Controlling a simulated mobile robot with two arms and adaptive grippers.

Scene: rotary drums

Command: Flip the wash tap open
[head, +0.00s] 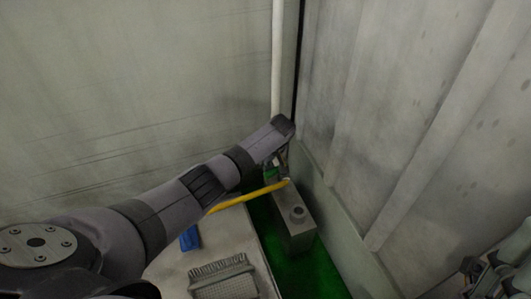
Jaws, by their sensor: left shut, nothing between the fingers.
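My left arm reaches in from the left to the corner. Its left gripper (281,166) points down below the dark wrist, is mostly hidden by it, and is shut with nothing in it. A small green part (271,174), which looks like the wash tap, is right beside the fingers at the lower end of a white upright pipe (278,60). A yellow hose (250,196) runs from there to the left. I cannot tell whether the fingers touch the tap or how its lever stands. My right gripper (487,272) shows partly at the lower right, away from the tap.
A grey box (291,230) with a round neck stands on the green floor (318,275) below the tap. A pale table (168,270) holds a brush (224,277) and a blue item (190,238). Ribbed grey walls (400,110) close in the corner.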

